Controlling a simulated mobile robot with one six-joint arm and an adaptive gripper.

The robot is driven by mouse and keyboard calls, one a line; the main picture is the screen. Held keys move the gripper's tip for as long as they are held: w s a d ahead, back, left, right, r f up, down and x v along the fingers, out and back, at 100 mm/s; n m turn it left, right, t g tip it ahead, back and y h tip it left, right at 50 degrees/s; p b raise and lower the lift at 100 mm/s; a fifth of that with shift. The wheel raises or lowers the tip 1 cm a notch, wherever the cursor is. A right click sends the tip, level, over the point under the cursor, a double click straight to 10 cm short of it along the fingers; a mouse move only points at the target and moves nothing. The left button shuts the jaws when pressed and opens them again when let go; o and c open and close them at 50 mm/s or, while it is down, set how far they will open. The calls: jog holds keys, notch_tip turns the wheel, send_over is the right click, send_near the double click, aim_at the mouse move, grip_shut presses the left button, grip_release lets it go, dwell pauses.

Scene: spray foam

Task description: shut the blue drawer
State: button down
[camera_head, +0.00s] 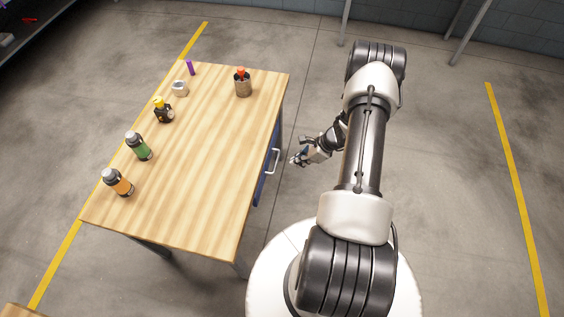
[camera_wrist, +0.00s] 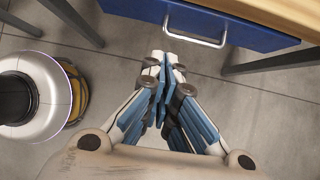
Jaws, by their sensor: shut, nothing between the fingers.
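The blue drawer (camera_head: 266,180) is under the right side of the wooden table, its front showing just past the tabletop edge. How far out it stands I cannot tell. Its pale bar handle (camera_head: 273,162) faces my arm. In the wrist view the blue drawer front (camera_wrist: 248,34) spans the top, with the handle (camera_wrist: 196,40) on it. My gripper (camera_head: 296,161) is to the right of the handle, apart from it. In the wrist view my gripper (camera_wrist: 166,62) has its fingers together and empty, pointing toward the drawer, just below and left of the handle.
The wooden table (camera_head: 205,150) carries an orange bottle (camera_head: 118,183), a green bottle (camera_head: 139,146), a yellow-capped bottle (camera_head: 163,111), a grey ring-like item (camera_head: 180,89), a purple item (camera_head: 190,68) and a can with a red top (camera_head: 242,83). Table legs flank the drawer. Floor around my gripper is clear.

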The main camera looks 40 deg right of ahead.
jog(key=s+t+y, duration=0.1)
jog(key=t, duration=0.1)
jog(key=b, duration=0.2)
send_near(265, 171)
jog(key=x, duration=0.4)
jog(key=shift+f, duration=0.1)
jog(key=shift+w+a, duration=0.1)
